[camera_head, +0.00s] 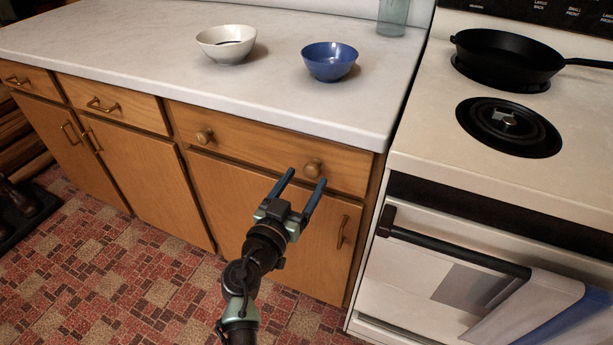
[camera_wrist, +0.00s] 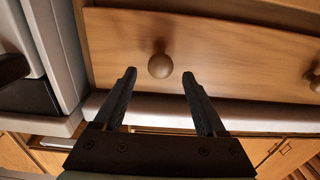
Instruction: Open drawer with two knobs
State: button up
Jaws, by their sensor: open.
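The wide wooden drawer (camera_head: 258,150) with two round knobs sits shut under the countertop, left of the stove. Its left knob (camera_head: 204,136) is clear of my gripper. Its right knob (camera_head: 313,168) lies just beyond my fingertips. My gripper (camera_head: 307,176) is open and empty, with its two fingers pointing at the drawer front. In the wrist view, the right knob (camera_wrist: 160,66) shows between and ahead of the fingers (camera_wrist: 159,73), with no visible contact. The other knob (camera_wrist: 313,78) is cut off at the right edge of that view.
The countertop (camera_head: 150,50) holds a white bowl (camera_head: 226,45), a blue bowl (camera_head: 329,63) and a glass (camera_head: 393,15). The stove (camera_head: 530,180) stands close on the right, with a protruding oven handle (camera_head: 455,245). The tiled floor (camera_head: 140,270) left of my arm is clear.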

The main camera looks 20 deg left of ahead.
jog(key=shift+w, duration=1)
grip_shut()
dwell(0.8)
